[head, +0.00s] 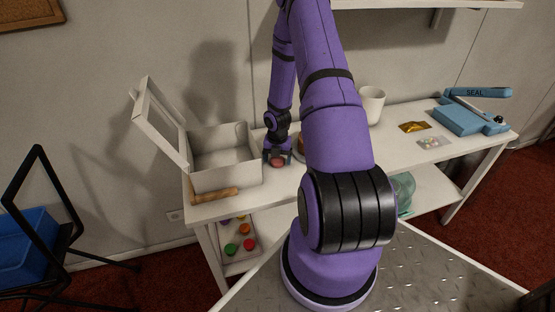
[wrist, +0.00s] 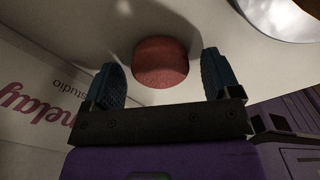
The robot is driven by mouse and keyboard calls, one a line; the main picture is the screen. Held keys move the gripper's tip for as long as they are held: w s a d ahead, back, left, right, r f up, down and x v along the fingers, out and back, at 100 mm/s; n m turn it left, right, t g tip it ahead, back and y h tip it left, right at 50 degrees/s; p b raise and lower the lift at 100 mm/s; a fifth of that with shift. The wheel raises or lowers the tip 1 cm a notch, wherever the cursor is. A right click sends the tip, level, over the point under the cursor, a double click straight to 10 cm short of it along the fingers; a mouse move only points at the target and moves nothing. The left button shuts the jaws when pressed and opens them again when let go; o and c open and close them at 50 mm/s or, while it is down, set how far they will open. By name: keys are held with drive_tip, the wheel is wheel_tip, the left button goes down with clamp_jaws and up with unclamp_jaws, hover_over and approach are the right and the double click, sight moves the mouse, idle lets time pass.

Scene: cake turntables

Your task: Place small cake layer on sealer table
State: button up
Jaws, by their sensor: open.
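The small cake layer (wrist: 160,62), a reddish-pink round disc, sits on the white table. In the head view the cake layer (head: 277,163) shows just under my gripper (head: 277,157), right of the white box. In the wrist view my gripper (wrist: 161,76) is open, with one dark blue finger on each side of the layer and a visible gap on both sides. A blue sealer (head: 462,118) with a raised arm marked "SEAL" stands at the right end of the white table (head: 395,150).
A white box (head: 222,174) with its lid open stands left of my gripper. A wooden rolling pin (head: 215,195) lies before it. A white canister (head: 371,104), gold packet (head: 413,127) and clear packet (head: 433,143) stand or lie between my arm and the sealer. A brown item is partly hidden behind my arm.

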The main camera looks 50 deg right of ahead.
wheel_tip(320, 180, up, 12)
wheel_tip(320, 180, up, 16)
drive_tip(key=m+h, duration=0.2)
drive_tip(key=m, duration=0.5)
hover_over(277, 160)
drive_tip(key=w+a, duration=0.1)
drive_tip(key=a, duration=0.6)
drive_tip(key=s+a+r+m+t, duration=0.25)
drive_tip(key=a+r+m, duration=0.25)
drive_tip(key=a+r, duration=0.4)
drive_tip(key=s+a+r+m+t+y, duration=0.1)
drive_tip(key=s+a+r+m, duration=0.5)
drive_tip(key=s, duration=0.3)
drive_tip(key=s+a+r+m+t+y, duration=0.1)
drive_tip(key=s+a+r+m, duration=0.5)
drive_tip(key=s+a+r, duration=0.1)
drive_tip(key=shift+s+a+r+t, duration=0.35)
drive_tip(key=shift+s+a, duration=0.3)
drive_tip(key=shift+s, duration=0.35)
